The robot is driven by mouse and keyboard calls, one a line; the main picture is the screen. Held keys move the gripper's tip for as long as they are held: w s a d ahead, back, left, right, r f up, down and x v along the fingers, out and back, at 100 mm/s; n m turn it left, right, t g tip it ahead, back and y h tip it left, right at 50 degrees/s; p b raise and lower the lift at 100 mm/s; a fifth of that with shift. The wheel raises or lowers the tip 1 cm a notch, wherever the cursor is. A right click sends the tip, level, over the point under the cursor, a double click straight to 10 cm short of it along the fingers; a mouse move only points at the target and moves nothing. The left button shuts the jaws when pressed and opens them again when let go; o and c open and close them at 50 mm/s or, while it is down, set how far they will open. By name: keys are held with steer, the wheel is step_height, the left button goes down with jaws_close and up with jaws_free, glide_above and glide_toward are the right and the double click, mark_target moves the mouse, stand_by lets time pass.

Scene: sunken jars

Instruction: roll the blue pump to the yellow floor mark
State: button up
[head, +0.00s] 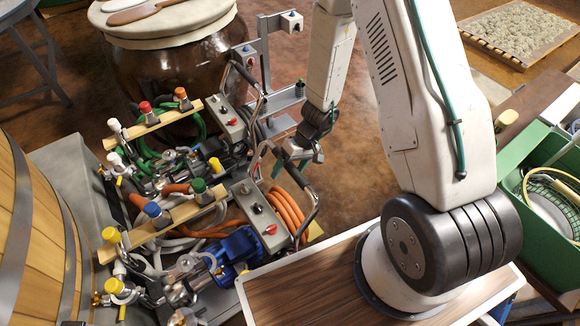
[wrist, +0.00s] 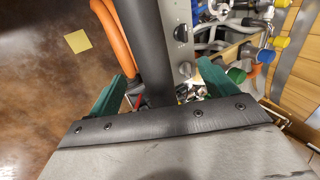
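The blue pump (head: 238,246) stands on the floor at lower centre in the head view, with a grey control box (head: 262,214) and a bent metal handle (head: 312,208). My gripper (head: 298,163) is at the upper part of this handle, pointing down. In the wrist view my gripper (wrist: 162,72) has its green fingers spread apart. A thick dark handle bar (wrist: 146,45) runs between them, with clear gaps, beside the grey control box (wrist: 182,25). The yellow floor mark (wrist: 77,41) lies on bare brown floor at upper left in the wrist view.
A second pump with green hoses and a control box (head: 226,118) stands close behind. A wooden barrel (head: 32,225) is at left, a large brown jar (head: 165,75) behind. Orange hoses (head: 287,208) lie beside the blue pump. Brown floor (head: 350,150) is open beyond my gripper.

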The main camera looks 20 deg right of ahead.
jaws_close()
steer(key=w+d, duration=0.2)
steer(key=d, duration=0.9)
steer(key=shift+d, duration=0.35)
